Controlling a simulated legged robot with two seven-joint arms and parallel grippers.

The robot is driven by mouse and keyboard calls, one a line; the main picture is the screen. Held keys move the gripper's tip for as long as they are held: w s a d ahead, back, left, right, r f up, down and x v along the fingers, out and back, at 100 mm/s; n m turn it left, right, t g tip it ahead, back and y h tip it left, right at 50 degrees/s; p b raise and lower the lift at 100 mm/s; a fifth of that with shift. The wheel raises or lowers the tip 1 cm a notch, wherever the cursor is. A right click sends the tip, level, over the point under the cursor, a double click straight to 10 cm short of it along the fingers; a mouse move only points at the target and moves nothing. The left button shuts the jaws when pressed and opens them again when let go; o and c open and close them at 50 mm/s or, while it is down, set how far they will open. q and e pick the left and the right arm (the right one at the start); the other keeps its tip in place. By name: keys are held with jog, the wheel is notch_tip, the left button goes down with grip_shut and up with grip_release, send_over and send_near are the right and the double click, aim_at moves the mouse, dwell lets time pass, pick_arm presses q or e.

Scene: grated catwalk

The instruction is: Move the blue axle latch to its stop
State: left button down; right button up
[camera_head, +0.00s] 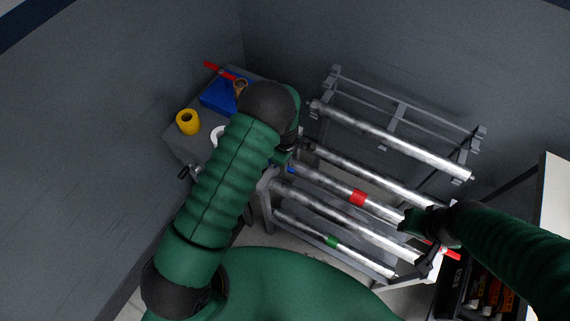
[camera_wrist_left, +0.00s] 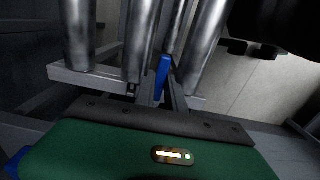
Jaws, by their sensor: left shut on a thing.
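The blue axle latch shows in the head view as a small blue piece (camera_head: 291,169) at the left end of a metal bar. In the left wrist view it is an upright blue strip (camera_wrist_left: 162,76) between metal bars. My left gripper (camera_head: 286,160) is at the bar's left end, shut on the blue latch; my arm partly hides the fingertips and the latch. My right gripper (camera_head: 416,222) is at the right end of the rack, near a bar end; its fingers are too dark to read.
The rack holds several metal bars (camera_head: 390,140), with a red band (camera_head: 358,198) and a green band (camera_head: 332,242). A grey cabinet at left bears a yellow roll (camera_head: 188,122) and a blue case (camera_head: 216,95). A dark bin (camera_head: 485,290) stands at lower right.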

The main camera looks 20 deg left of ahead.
pick_arm(q)
jog(key=shift+w+r, duration=0.1)
jog(key=shift+w, duration=0.1)
jog(key=c, duration=1.4)
grip_release()
jog(key=shift+s, duration=0.1)
notch_tip(320, 180, up, 17)
jog(key=shift+f, duration=0.2)
jog(key=s+r+m+t, duration=0.1)
jog(key=s+r+m, duration=0.2)
jog(key=s+m, duration=0.5)
jog(key=s+r+m+t, duration=0.1)
jog(key=s+r+m, duration=0.2)
jog(key=s+m, duration=0.5)
jog(key=shift+s+a+t, duration=0.2)
jog(key=shift+a+t, duration=0.1)
jog(key=shift+a, duration=0.05)
